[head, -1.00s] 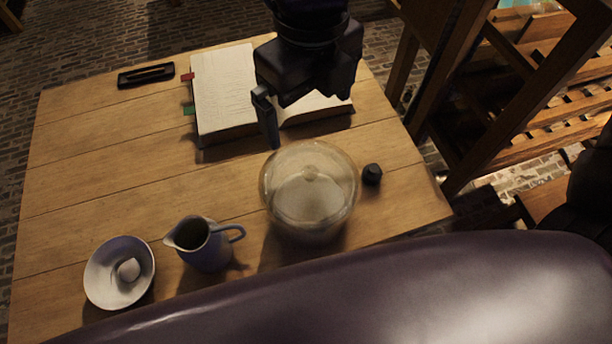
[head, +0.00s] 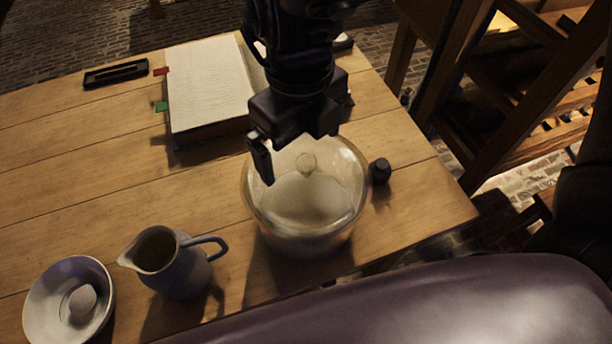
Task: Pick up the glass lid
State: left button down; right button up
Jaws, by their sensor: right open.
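The glass lid (head: 335,172) is a clear dome with a small round knob (head: 306,163) on top. It sits on a round glass jar (head: 312,243) near the front right of the table. My right gripper (head: 285,165) is open and comes down from the back over the far left part of the lid. One finger shows just left of the knob; the other finger is hidden behind the gripper body. I cannot tell whether the finger touches the glass. My left gripper is not in view.
A small black object (head: 380,171) stands right of the jar. A blue-grey pitcher (head: 174,268) and a bowl (head: 35,304) with a white egg-like object (head: 82,301) are at left. An open book (head: 208,85) and a black tray (head: 116,75) lie behind. The table's left middle is clear.

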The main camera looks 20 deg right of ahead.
aim_at(307, 162)
jog(key=f, duration=0.4)
jog(key=shift+s+d, duration=0.2)
jog(key=shift+d, duration=0.15)
jog(key=shift+f, duration=0.4)
jog(key=shift+s, duration=0.1)
grip_shut()
